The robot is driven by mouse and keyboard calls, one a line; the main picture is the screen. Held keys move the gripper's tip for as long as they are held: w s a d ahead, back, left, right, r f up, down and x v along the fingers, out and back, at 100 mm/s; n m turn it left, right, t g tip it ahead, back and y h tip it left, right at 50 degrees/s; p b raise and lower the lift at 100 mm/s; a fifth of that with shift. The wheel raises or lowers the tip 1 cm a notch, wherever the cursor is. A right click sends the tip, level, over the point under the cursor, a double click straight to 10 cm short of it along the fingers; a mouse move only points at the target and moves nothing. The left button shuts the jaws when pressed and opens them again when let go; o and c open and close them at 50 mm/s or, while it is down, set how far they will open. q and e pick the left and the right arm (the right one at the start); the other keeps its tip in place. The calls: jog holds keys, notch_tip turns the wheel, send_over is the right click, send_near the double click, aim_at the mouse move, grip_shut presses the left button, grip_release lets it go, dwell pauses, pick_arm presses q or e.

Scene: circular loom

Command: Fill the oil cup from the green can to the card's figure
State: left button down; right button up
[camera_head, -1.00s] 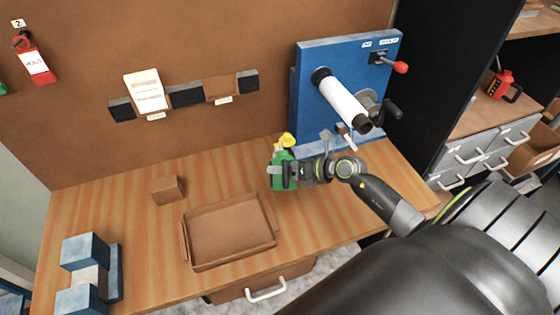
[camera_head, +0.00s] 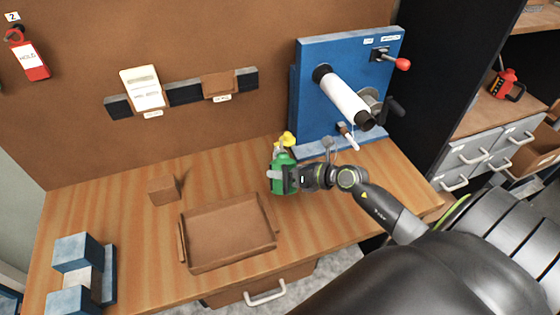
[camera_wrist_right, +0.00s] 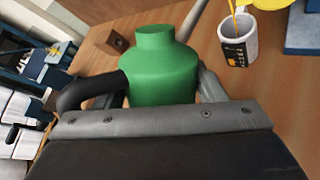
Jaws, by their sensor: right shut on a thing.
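The green can (camera_head: 283,178) is in my right gripper (camera_head: 277,179), which is shut on it above the wooden bench. In the right wrist view the can (camera_wrist_right: 163,72) shows close up, between the fingers. A white cup with a dark marked side (camera_wrist_right: 238,45) stands on the bench beyond it, apart from it. A thin orange line enters the cup from above; I cannot tell whether it is a stream or a stick. A yellow part (camera_head: 286,139) shows just behind the can. A pale card (camera_head: 142,88) hangs on the wall rail; its figure is unreadable. My left gripper is out of view.
A brown tray (camera_head: 185,252) lies at the front of the bench, with a small brown block (camera_head: 162,190) behind it. A blue stand (camera_head: 77,252) is at the left. A blue panel (camera_head: 309,85) with a white roller (camera_head: 342,98) stands behind my right arm.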

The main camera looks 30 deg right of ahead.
dwell(0.3)
notch_tip(320, 180, down, 3)
jog(key=n+t+b, duration=0.1)
jog(key=b, duration=0.5)
jog(key=shift+f+t, duration=0.15)
jog(key=shift+t, duration=0.15)
jog(key=shift+n+b, duration=0.4)
jog(key=shift+b, duration=0.35)
jog(key=f+b, duration=0.1)
jog(key=b, duration=0.2)
jog(key=f+n+t+b, duration=0.1)
jog(key=b, duration=0.3)
jog(key=w+f+n+t+b, duration=0.1)
jog(key=b, duration=0.2)
jog(key=shift+d+f, duration=0.25)
jog(key=shift+f, duration=0.15)
jog(key=shift+t+b, duration=0.4)
jog(key=shift+b, duration=0.35)
jog(key=shift+s+r+n+p, duration=0.1)
jog(key=shift+r+n+p, duration=0.2)
jog(key=shift+r+p, duration=0.15)
jog(key=s+r+p, duration=0.4)
jog(key=shift+s+r, duration=0.1)
jog(key=shift+s, duration=0.05)
jog(key=shift+s+p, duration=0.25)
jog(key=shift+p, duration=0.1)
